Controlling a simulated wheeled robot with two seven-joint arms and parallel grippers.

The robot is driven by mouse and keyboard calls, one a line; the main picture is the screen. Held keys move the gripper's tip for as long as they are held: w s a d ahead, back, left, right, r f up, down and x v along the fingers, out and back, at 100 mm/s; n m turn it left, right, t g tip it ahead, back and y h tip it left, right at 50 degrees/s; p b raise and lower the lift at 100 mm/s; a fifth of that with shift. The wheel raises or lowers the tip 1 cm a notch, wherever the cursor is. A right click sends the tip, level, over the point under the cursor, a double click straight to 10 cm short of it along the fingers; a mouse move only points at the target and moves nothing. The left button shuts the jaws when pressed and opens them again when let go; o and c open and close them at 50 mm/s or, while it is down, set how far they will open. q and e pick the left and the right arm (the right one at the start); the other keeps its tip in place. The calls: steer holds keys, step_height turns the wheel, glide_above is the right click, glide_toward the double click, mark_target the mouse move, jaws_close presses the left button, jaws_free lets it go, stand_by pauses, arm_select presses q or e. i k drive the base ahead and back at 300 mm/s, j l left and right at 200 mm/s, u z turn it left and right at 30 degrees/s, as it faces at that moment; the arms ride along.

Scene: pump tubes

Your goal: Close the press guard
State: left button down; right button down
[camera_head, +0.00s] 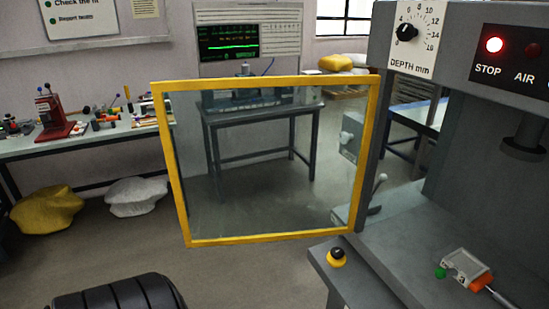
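The press guard (280,238) is a clear panel in a yellow frame. It stands swung out to the left of the grey press (435,205), with its right edge by the press's left front post. The press opening is uncovered at the front. Inside it, a small pale fixture (465,265) with a green end and an orange end lies on the press bed. Neither gripper shows in this view, and nothing touches the guard.
A red STOP lamp (494,45) glows on the press panel, beside a depth dial (407,32). A black-and-yellow button (337,257) sits on the front ledge. A cluttered bench (90,141) stands at the left, with yellow (47,209) and white (137,196) sacks below.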

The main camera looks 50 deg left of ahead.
mark_target(157, 88)
steer(key=j, duration=1.2)
steer(key=i+j, duration=0.15)
steer(key=j, duration=1.05)
steer(key=j+z, duration=0.15)
steer(key=j, duration=1.05)
steer(key=j+z, duration=0.15)
steer(key=j, duration=1.05)
steer(key=j+z, duration=0.1)
steer(key=z, duration=1.15)
steer(key=k+l, duration=0.05)
